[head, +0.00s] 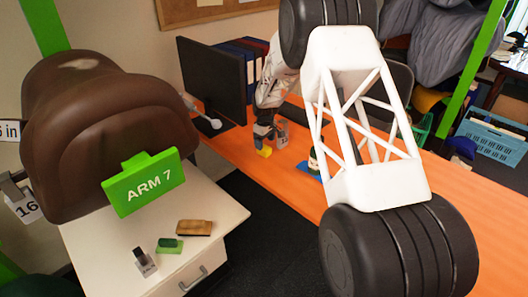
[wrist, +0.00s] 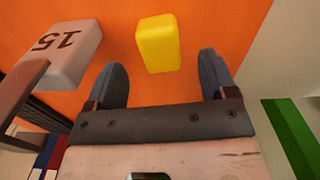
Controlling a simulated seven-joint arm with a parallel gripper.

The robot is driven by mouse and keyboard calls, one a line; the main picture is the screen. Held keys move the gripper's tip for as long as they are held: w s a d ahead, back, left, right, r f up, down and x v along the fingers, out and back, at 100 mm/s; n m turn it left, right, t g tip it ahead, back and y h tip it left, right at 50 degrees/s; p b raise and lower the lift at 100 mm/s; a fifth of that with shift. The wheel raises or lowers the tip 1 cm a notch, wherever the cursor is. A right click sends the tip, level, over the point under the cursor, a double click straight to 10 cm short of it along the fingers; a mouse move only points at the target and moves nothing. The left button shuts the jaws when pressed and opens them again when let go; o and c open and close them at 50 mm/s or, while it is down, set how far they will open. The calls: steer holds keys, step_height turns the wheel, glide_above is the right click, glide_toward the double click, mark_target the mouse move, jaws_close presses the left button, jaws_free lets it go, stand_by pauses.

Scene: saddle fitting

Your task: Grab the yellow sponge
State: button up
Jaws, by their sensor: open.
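The yellow sponge (head: 264,152) lies on the orange desk (head: 232,146), below my gripper (head: 264,132). In the wrist view the sponge (wrist: 158,43) is a yellow block on the orange surface, just beyond the gap between my two dark fingers. My gripper (wrist: 162,78) is open, with one finger on each side and nothing between them. The sponge appears apart from both fingertips; the height gap is hard to tell.
A pale block marked 15 (wrist: 65,50) stands left of the sponge in the wrist view, close to the left finger. A monitor (head: 212,82) and dark binders (head: 250,62) stand behind. A small bottle (head: 313,158) stands to the right.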

mark_target(265, 148)
steer(key=shift+f, duration=0.15)
steer(key=shift+d+f, duration=0.1)
steer(key=shift+f, duration=2.35)
steer(key=shift+c, duration=0.4)
steer(key=c, duration=0.9)
steer(key=shift+r, duration=0.1)
